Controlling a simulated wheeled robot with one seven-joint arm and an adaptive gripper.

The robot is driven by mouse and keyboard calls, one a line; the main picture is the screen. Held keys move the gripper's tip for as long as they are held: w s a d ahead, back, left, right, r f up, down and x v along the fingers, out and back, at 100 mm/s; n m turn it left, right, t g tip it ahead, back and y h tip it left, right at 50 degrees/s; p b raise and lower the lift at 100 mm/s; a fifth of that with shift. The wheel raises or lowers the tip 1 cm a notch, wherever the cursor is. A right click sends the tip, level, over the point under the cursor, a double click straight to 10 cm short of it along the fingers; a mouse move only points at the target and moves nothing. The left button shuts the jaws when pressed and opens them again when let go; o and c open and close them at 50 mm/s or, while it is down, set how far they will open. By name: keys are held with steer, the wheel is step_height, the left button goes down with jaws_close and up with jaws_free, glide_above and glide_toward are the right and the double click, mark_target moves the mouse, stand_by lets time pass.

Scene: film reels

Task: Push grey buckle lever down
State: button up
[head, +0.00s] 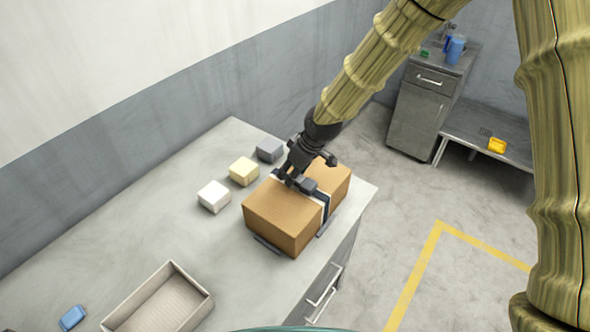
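A grey buckle (304,185) is on the strap on top of the box. Its lever is too small and too covered for me to tell its angle. My black gripper (291,176) points down over the box top, right at the buckle. It hides part of the buckle and strap. I cannot tell whether it touches the lever, or how far its fingers are apart.
A white block (214,196), a yellow block (244,171) and a grey block (269,150) stand left of the box. An open tray (208,300) and a blue item (72,317) are at the front left. The table's left part is clear.

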steer(key=c, duration=0.7)
steer(key=shift+c, duration=0.2)
steer(key=shift+w+a+f+g+h+p, duration=0.1)
steer(key=shift+w+a+g+h+p, duration=0.05)
steer(key=shift+g+h+p, duration=0.4)
steer(key=shift+w+a+f+g+h+p, duration=0.1)
steer(key=shift+f+g+h+p, duration=0.25)
steer(key=shift+h, duration=0.25)
steer(key=shift+a+f+g+h+p, duration=0.1)
steer(key=shift+f+g+h+p, duration=0.1)
steer(key=shift+g+h, duration=0.3)
steer(key=o, duration=1)
steer(key=shift+o, duration=0.2)
steer(key=shift+r, duration=0.15)
